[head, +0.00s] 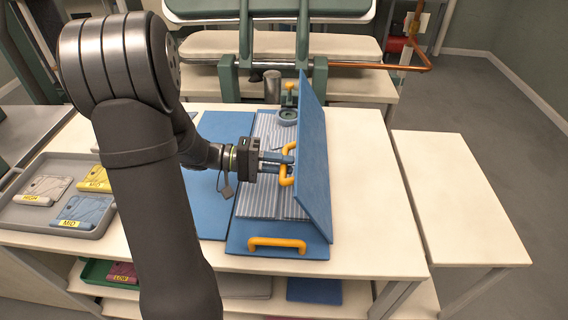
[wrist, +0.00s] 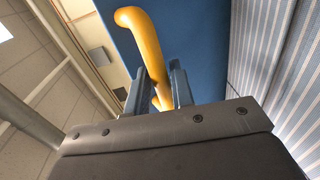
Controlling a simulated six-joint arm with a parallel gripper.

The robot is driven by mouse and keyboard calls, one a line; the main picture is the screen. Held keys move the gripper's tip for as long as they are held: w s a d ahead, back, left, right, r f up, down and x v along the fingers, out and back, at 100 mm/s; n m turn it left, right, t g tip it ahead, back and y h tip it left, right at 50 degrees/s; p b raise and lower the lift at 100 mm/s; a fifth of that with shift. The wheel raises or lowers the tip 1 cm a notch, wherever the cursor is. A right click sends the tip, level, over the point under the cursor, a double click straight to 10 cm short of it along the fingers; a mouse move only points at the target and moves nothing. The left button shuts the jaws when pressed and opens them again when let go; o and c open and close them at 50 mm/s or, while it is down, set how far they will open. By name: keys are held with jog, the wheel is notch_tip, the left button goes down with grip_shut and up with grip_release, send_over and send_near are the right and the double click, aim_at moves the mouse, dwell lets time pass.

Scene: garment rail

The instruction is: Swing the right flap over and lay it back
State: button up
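The exact finger contact is partly hidden.
A blue panel (head: 222,130) lies flat left of the ribbed board. A front blue flap (head: 250,236) lies flat with a yellow handle (head: 277,244). A grey tray (head: 50,215) with labelled packets stands at left. The table right of the flap (head: 365,190) is clear.

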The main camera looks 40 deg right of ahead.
jog(key=shift+s+d, duration=0.25)
jog(key=shift+c, duration=0.4)
grip_shut()
